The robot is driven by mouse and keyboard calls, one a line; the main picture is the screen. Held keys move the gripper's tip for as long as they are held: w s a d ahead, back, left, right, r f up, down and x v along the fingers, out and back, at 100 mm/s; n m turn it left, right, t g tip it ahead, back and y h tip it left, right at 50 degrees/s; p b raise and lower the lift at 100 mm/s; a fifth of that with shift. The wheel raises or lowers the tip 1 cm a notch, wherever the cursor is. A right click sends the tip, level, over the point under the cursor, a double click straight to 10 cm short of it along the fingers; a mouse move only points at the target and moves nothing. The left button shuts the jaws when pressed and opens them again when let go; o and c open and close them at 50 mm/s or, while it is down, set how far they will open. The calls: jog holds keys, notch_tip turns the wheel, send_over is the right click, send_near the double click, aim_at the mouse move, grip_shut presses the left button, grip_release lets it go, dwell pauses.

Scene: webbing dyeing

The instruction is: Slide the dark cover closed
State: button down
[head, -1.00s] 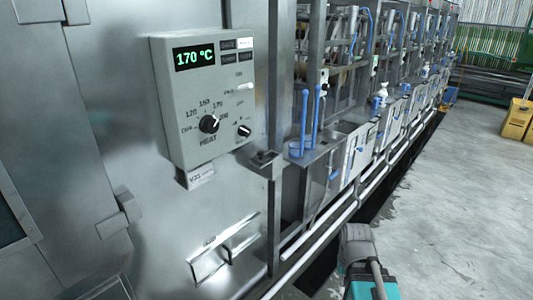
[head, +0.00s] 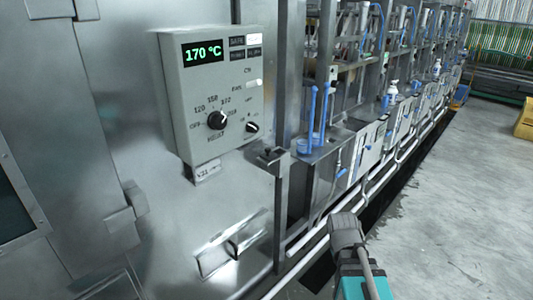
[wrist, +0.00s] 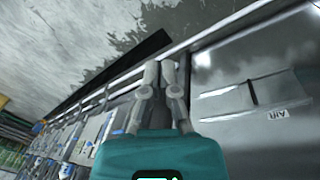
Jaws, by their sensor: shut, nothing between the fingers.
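On the steel machine wall, low in the head view, is a slide-like fitting (head: 230,247) with two pale rails and a thin dark bar across its middle. The same fitting shows at the right of the wrist view, with its dark bar (wrist: 252,92) between two pale rails. I cannot tell clearly which part is the dark cover, or how far it is closed. My gripper (wrist: 160,70) is shut and empty, with its grey fingers together ahead of the teal body. In the wrist view it is left of the fitting and apart from it.
A grey control box (head: 212,95) reading 170 °C juts from the wall above the fitting. A steel bracket (head: 272,158) sticks out to its right. White pipes (head: 345,215) run low along the machine row.

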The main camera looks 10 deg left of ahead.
aim_at(267, 151)
jog(key=w+a+r+n+t+h+p, duration=0.1)
jog(key=w+a+r+n+t, duration=0.15)
jog(key=w+n, duration=0.2)
jog(key=w+a+r+n+t+h, duration=0.2)
jog(key=w+a+r+n, duration=0.15)
jog(key=w, duration=0.25)
jog(key=w+a+r+n+t+h+p, duration=0.1)
jog(key=w+a+r+n+t, duration=0.15)
jog(key=w+n, duration=0.25)
jog(key=w+a+r+n+t+y, duration=0.1)
jog(key=w+a+r+n+t, duration=0.1)
jog(key=a+n, duration=0.4)
jog(key=w+a+r+n+t+y, duration=0.1)
jog(key=w+a+r+n+t, duration=0.2)
jog(key=a+n, duration=0.3)
jog(key=w+a+r+n+t+y, duration=0.1)
jog(key=w+a+r+n+t, duration=0.1)
jog(key=a+r+n, duration=0.3)
jog(key=a+t+p, duration=0.1)
jog(key=a, duration=0.3)
jog(key=shift+w+a+n, duration=0.25)
jog(key=shift+w+n, duration=0.1)
jog(key=shift+n, duration=0.05)
jog(key=shift+r, duration=0.1)
jog(key=b+x, duration=0.2)
jog(key=x, duration=1.2)
jog(key=shift+s, duration=0.1)
jog(key=shift+d, duration=0.1)
